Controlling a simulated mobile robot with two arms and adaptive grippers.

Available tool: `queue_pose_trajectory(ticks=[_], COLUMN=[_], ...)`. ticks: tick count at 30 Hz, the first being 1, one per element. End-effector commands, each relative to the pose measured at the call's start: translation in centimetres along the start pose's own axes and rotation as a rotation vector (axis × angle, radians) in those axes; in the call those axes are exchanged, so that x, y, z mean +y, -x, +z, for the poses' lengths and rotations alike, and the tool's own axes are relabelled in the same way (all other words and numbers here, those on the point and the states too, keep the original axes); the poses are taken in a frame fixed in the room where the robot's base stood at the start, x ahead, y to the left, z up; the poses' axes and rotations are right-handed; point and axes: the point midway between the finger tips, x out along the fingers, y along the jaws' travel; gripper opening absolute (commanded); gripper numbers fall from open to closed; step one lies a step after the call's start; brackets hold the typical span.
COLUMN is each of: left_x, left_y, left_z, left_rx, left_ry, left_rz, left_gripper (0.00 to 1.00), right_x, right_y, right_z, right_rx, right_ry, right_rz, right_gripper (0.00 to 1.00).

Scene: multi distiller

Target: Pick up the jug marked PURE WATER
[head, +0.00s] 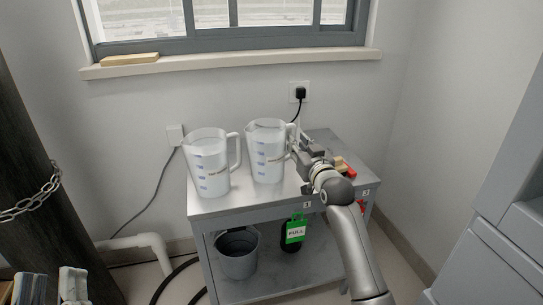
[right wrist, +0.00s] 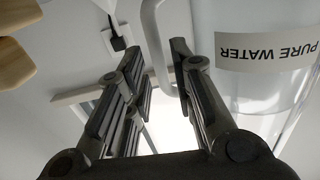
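The PURE WATER jug is the right-hand clear jug (head: 266,152) on the metal cart. Its label reads upside down in the right wrist view, where the jug (right wrist: 265,85) fills the right side. My right gripper (head: 298,147) is at the handle side of this jug. In the right wrist view its fingers (right wrist: 157,75) are spread apart, with the jug's pale handle (right wrist: 153,40) showing in the gap between them. I cannot tell whether either finger touches the handle.
A second clear jug (head: 208,163) stands close on the left. The cart (head: 235,205) has a grey bucket (head: 237,252) and a green FULL tag (head: 295,231) below. A plug and cable (head: 300,93) are on the wall behind. Red-handled items (head: 347,168) lie right of my right gripper.

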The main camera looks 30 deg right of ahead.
Motion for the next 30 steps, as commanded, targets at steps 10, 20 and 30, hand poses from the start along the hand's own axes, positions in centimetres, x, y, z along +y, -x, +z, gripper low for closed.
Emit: queue_pose_trajectory(ticks=[10,20,30], left_x=[0.5,0.5,0.5], left_y=[0.6,0.7,0.7], left_z=[-4.0,-4.5,-4.5], left_rx=[0.226,0.254,0.254], left_ry=[0.01,0.012,0.011], left_rz=[0.009,0.01,0.01], left_gripper=[0.4,0.4,0.4], right_x=[0.1,0.1,0.1], right_y=[-2.5,-2.7,-2.7], right_z=[0.1,0.0,0.0], right_rx=[0.0,0.0,0.0], right_ry=[0.0,0.0,0.0], right_rz=[0.0,0.0,0.0], right_gripper=[0.23,0.23,0.0])
